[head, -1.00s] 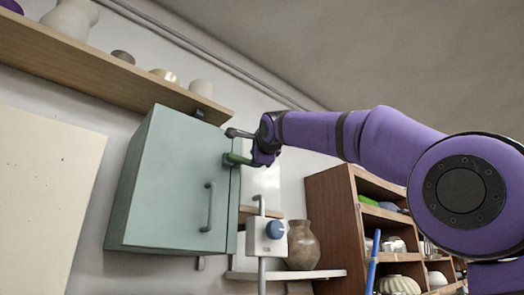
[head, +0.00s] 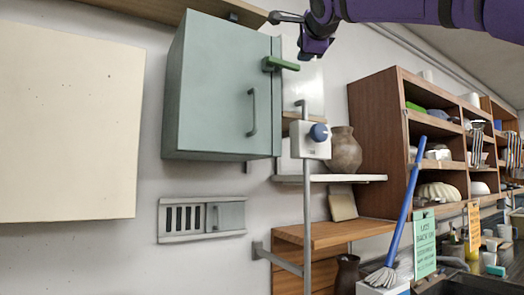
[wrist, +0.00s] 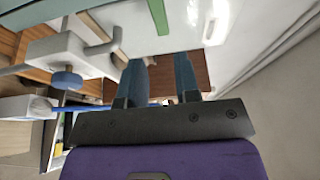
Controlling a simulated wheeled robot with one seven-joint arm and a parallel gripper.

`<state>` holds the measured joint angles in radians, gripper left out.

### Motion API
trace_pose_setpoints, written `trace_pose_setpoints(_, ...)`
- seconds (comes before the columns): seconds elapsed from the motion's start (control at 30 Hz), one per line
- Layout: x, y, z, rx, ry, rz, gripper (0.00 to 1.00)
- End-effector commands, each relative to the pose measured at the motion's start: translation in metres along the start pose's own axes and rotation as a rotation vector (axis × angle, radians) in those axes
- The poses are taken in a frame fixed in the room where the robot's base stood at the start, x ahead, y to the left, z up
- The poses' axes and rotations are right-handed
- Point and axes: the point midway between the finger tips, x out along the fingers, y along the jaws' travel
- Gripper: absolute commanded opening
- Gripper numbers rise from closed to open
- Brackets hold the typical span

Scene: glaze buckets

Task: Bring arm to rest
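My gripper (head: 288,18) is at the top of the head view, above and right of the green bar in the picture. In the wrist view my gripper's two fingers (wrist: 160,72) stand apart with nothing held between them. The teal wall cabinet (head: 215,90) hangs at left centre with its grey handle (head: 252,112). The green bar (head: 281,64) sticks out near the cabinet's upper right edge and appears clear of my fingers. Much of my arm lies beyond the top edge of the head view.
A white box with a blue knob (head: 319,132) sits on a pole right of the cabinet. A brown vase (head: 343,152) stands on a white shelf (head: 350,178). A wooden shelf unit (head: 378,125) and a blue-handled mop (head: 404,220) are at right. A pale board (head: 70,120) hangs at left.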

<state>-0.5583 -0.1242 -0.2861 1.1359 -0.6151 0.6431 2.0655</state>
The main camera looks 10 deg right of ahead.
Motion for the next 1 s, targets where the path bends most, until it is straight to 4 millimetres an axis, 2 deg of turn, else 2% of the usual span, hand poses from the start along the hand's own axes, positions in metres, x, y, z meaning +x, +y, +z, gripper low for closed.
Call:
trace_pose_setpoints(0.13,0.000,0.001,-0.001,-0.003,0.000,0.003,0.30)
trace_pose_setpoints(0.23,-0.002,0.013,-0.007,-0.042,0.002,0.031,0.30)
trace_pose_setpoints(0.37,-0.010,0.057,-0.025,-0.186,-0.007,0.136,0.30)
trace_pose_setpoints(0.47,-0.025,0.109,-0.041,-0.352,-0.039,0.250,0.30)
trace_pose_setpoints(0.67,-0.072,0.222,-0.063,-0.689,-0.170,0.465,0.30)
trace_pose_setpoints(0.7,-0.084,0.245,-0.066,-0.755,-0.206,0.505,0.30)
trace_pose_setpoints(0.87,-0.136,0.337,-0.074,-0.993,-0.372,0.637,0.30)
trace_pose_setpoints(1.0,-0.184,0.415,-0.077,-1.175,-0.542,0.726,0.30)
